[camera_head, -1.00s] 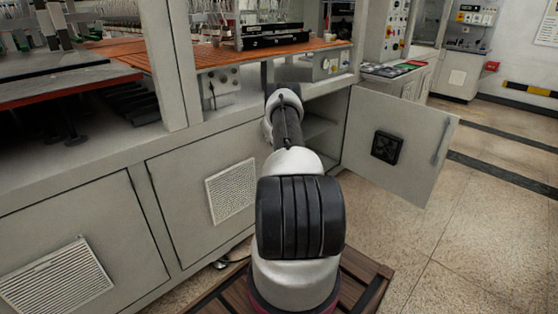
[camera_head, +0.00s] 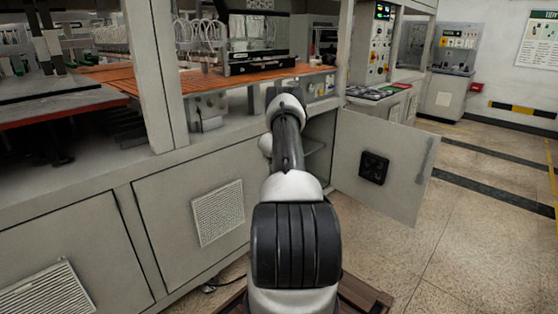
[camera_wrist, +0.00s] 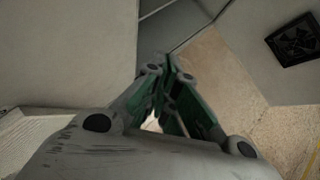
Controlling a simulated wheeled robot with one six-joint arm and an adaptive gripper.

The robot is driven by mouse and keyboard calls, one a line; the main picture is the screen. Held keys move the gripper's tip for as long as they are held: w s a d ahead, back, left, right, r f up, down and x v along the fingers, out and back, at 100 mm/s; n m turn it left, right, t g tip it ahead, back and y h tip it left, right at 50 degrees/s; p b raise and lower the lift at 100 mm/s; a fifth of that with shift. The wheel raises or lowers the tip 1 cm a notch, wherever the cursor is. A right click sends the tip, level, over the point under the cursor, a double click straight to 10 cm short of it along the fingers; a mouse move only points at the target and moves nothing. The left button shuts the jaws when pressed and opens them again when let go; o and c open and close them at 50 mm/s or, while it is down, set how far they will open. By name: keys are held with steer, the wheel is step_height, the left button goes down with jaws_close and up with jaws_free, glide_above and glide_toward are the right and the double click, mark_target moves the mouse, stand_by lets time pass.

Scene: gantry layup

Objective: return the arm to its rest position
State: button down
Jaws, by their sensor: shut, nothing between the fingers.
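My gripper (camera_wrist: 165,70) shows in the wrist view with its green-lined fingers together at the tips and nothing held between them. It points toward the floor and the edge of an open cabinet. In the head view my arm reaches forward from the bottom middle toward the open cabinet bay. The gripper itself is hidden there behind my arm. The open cabinet door (camera_head: 400,165) stands to the right of my arm, with a black vent on it. The same door shows at the right of the wrist view (camera_wrist: 255,75).
The grey machine cabinet (camera_head: 155,215) with a vent grille (camera_head: 218,213) runs along the left. An orange work surface (camera_head: 205,85) lies above it. A control console (camera_head: 378,92) stands behind the door. Open tiled floor (camera_head: 480,240) lies to the right.

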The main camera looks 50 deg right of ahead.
steer(key=s+r, duration=0.2)
steer(key=r, duration=0.1)
steer(key=shift+s, duration=0.4)
